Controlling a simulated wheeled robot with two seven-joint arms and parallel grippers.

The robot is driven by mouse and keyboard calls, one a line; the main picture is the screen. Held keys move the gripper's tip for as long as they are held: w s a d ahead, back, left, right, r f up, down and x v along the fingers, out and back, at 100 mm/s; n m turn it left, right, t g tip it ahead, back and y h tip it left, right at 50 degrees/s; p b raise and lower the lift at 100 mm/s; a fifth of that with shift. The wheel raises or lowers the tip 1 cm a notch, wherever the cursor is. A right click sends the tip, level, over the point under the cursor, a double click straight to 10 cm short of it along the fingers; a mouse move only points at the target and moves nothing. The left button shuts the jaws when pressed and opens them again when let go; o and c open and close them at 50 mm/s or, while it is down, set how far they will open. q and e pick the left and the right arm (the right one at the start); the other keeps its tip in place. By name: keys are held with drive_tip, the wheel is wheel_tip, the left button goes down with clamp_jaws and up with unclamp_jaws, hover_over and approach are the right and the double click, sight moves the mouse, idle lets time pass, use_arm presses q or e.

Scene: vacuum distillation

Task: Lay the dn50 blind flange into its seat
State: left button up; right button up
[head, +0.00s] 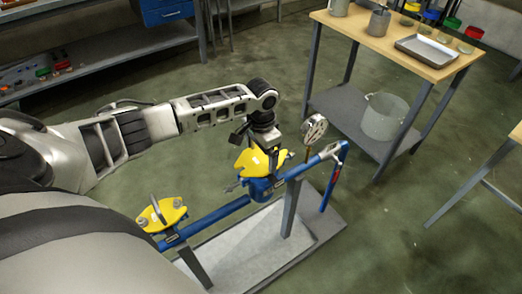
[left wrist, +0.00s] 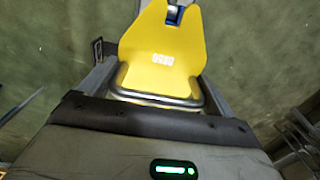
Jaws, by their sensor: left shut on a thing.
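The yellow DN50 blind flange (head: 256,162) is at the blue pipe fitting (head: 262,187) in the middle of the head view. My left gripper (head: 264,146) is directly above it and shut on it. In the left wrist view the flange (left wrist: 162,52) fills the upper middle, with a pale label and a grey metal bar across its near edge. I cannot tell whether the flange rests flat in the seat, which is mostly covered. My right gripper is not in view.
The blue pipe (head: 212,220) runs along a stand over a grey base (head: 250,242). A second yellow plate (head: 163,213) with bolts sits at its left end. A round gauge (head: 313,128) stands close right of my gripper. A wooden-topped table (head: 365,42) is at the upper right.

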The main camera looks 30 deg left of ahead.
use_arm(q)
drive_tip(key=shift+w+r+p, duration=0.1)
drive_tip(key=shift+r+p, duration=0.05)
drive_tip(key=shift+p, duration=0.15)
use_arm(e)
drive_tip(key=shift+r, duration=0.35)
use_arm(q)
drive_tip(key=shift+f+b, duration=0.35)
drive_tip(key=shift+f, duration=0.45)
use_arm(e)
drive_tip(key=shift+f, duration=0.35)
use_arm(q)
drive_tip(key=o, duration=1.5)
drive_tip(key=shift+s+f, duration=0.2)
drive_tip(key=shift+w+r, duration=0.1)
drive_tip(key=shift+r, duration=0.75)
wheel_tip(320, 180, up, 15)
drive_tip(key=shift+f, duration=0.2)
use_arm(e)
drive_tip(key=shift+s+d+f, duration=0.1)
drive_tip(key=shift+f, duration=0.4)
